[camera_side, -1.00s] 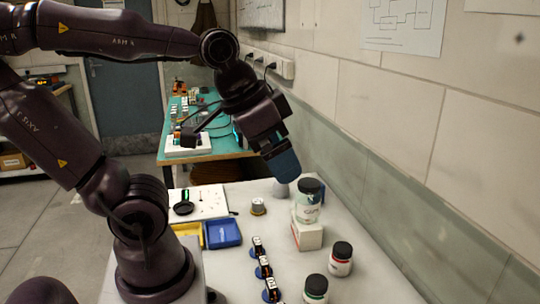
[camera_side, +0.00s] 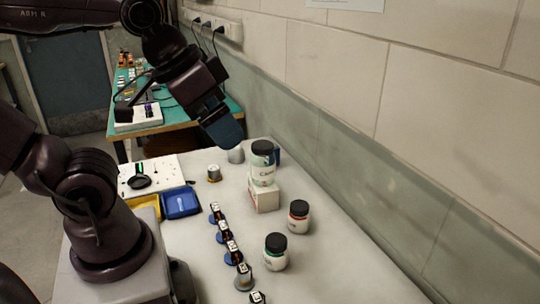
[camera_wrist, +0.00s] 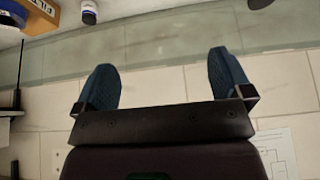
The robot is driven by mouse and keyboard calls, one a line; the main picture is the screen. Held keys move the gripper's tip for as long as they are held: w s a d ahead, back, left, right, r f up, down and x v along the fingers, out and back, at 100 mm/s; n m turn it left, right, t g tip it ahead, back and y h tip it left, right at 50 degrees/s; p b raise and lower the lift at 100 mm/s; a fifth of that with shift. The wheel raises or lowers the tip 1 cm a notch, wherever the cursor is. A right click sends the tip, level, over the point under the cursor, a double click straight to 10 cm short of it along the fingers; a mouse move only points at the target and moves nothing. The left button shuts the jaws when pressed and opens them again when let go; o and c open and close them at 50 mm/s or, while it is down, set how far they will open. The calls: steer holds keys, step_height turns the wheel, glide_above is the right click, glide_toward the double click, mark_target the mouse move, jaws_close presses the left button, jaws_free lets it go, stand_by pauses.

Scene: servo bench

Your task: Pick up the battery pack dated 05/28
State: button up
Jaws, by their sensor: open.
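Several small dark packs with white labels stand in a row on the white bench, the farthest (camera_side: 215,212) near the blue tray, others nearer (camera_side: 223,232), (camera_side: 233,254), and the nearest (camera_side: 257,298) cut off by the bottom edge. Some show blue discs at their bases. Their dates are too small to read, so I cannot tell which is 05/28. My gripper (camera_side: 222,132) is above the far part of the bench, beyond the row and apart from it. In the wrist view my gripper (camera_wrist: 166,75) has its two blue fingers spread wide with nothing between them.
A white jar (camera_side: 262,168) stands on a small box (camera_side: 263,197) right of the row. Black-lidded jars (camera_side: 298,217) and (camera_side: 275,252) stand nearer. A blue tray (camera_side: 181,203) and white board (camera_side: 165,165) lie left. The wall (camera_side: 400,190) bounds the right side.

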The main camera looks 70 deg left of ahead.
stand_by(0.3)
steer(key=c, duration=0.5)
steer(key=shift+c, duration=0.2)
